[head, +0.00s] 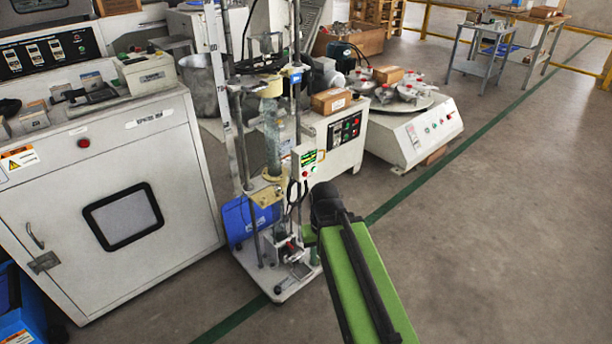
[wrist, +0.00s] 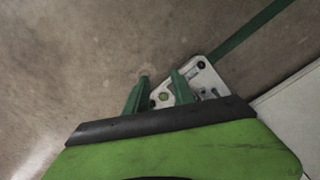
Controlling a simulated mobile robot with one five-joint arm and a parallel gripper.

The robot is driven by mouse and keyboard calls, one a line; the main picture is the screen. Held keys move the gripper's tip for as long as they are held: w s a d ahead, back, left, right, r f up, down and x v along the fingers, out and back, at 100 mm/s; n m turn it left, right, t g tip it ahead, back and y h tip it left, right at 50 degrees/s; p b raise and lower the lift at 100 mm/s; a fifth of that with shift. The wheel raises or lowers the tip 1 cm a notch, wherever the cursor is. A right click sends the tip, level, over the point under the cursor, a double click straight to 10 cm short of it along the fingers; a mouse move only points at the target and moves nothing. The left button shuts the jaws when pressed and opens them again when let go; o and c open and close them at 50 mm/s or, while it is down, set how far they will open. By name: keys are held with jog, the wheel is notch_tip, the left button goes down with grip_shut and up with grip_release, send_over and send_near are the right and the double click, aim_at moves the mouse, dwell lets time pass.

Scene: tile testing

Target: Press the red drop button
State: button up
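The drop tester (head: 272,140) is a tall frame with metal columns on a white base plate (head: 283,284). A small red part (head: 291,245) shows low on the tester, near the base. My gripper (wrist: 161,76) is open and empty in the wrist view, its two green fingers apart above the floor and a corner of the base plate (wrist: 205,78). In the head view my wrist hides much of the gripper, just right of the tester.
A white cabinet (head: 125,270) with a red button (head: 83,143) stands at the left. A blue container (head: 240,218) is behind the tester columns. A white machine (head: 348,155) and a round-table machine (head: 420,132) stand behind. The floor at the right is clear.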

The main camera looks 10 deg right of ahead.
grip_shut()
dwell(1.4)
